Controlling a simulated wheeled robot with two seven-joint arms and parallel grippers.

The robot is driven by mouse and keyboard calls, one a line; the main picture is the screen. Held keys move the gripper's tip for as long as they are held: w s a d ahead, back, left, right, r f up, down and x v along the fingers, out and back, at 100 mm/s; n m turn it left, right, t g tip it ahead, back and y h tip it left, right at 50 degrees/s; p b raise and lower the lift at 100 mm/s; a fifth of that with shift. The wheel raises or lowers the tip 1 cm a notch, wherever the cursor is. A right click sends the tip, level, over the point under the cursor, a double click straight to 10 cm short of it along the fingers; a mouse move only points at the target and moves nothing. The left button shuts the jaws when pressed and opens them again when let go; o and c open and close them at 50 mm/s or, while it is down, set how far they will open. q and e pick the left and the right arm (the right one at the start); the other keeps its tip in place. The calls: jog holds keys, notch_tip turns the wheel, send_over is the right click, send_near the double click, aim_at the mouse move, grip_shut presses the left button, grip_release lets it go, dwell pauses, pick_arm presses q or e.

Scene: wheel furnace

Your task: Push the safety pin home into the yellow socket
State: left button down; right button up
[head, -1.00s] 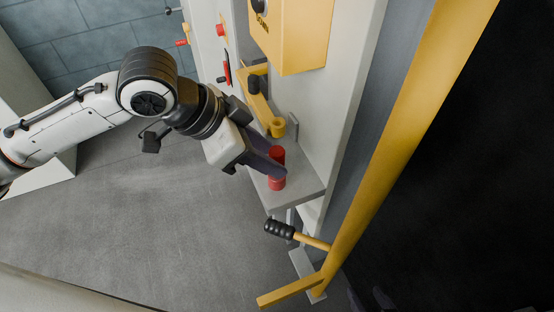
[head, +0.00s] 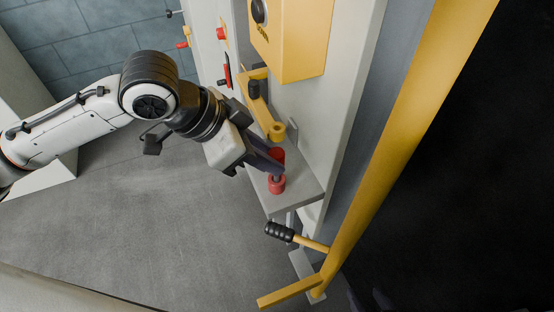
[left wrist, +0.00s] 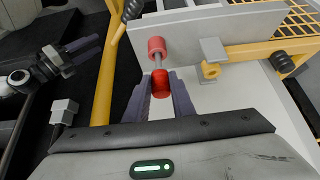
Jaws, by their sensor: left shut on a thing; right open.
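My left gripper (head: 274,168) is shut on the red handle of the safety pin (head: 277,154), above a grey shelf. The left wrist view shows the red handle (left wrist: 160,82) between both fingers, with a short grey shaft running to a red collar (left wrist: 156,46). The collar (head: 277,185) sits on the shelf in the head view. I cannot tell how deep the shaft is in it. The yellow socket (head: 276,131) is just beyond the gripper, and it also shows in the left wrist view (left wrist: 210,70). It looks empty. My right gripper (left wrist: 85,47) is open, away from the pin.
The grey shelf (head: 305,192) juts from a pale panel. A yellow arm with a black knob (head: 254,89) and a yellow box (head: 293,45) are behind. A black-handled lever (head: 280,231) and a yellow post (head: 385,170) stand in front and to the right.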

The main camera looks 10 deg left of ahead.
jog(key=shift+s+d+r+p, duration=0.1)
jog(key=shift+r+p, duration=2.05)
jog(key=shift+r, duration=0.1)
